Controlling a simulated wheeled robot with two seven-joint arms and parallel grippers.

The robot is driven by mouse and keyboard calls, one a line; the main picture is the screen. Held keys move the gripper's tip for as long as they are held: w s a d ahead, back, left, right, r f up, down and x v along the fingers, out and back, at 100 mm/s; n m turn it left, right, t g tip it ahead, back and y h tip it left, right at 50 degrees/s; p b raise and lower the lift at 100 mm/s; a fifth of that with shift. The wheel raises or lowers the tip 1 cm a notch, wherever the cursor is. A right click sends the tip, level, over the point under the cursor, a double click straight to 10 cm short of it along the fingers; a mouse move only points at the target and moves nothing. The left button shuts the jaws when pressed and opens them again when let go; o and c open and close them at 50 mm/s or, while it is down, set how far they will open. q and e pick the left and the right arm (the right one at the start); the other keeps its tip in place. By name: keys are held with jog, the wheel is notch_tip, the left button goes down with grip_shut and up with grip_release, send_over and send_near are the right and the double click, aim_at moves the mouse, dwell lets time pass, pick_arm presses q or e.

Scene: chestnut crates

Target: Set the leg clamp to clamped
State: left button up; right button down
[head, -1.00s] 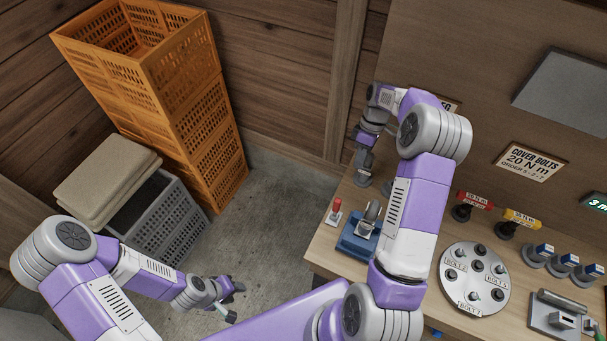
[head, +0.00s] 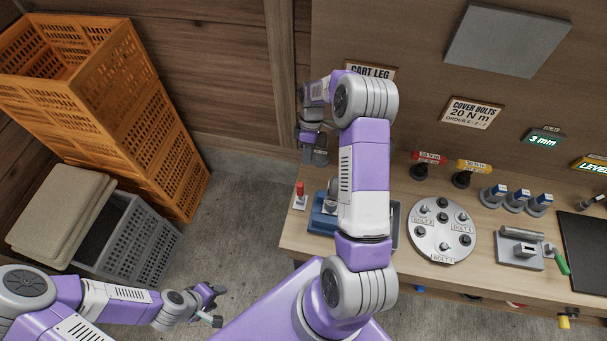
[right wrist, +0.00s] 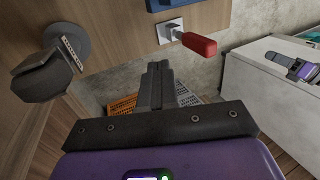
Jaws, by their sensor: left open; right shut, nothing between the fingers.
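My left gripper (head: 217,306) is open over the floor, away from the bench.
A dark grey block on a round mount (right wrist: 42,78) is close on the left in the right wrist view. A blue fixture (head: 323,222) sits beside the lever, partly hidden by my right arm. A bolt disc (head: 441,229) lies further right. Orange crates (head: 150,130) stand left.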

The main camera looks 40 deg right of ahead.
aim_at(300, 192)
jog(key=s+a+f+p, duration=0.1)
jog(key=s+a+f, duration=0.2)
jog(key=a, duration=0.1)
jog(key=shift+s+f+p, duration=0.2)
jog(key=shift+f+p, duration=0.1)
jog(key=shift+p, duration=0.05)
jog(key=shift+a, duration=0.2)
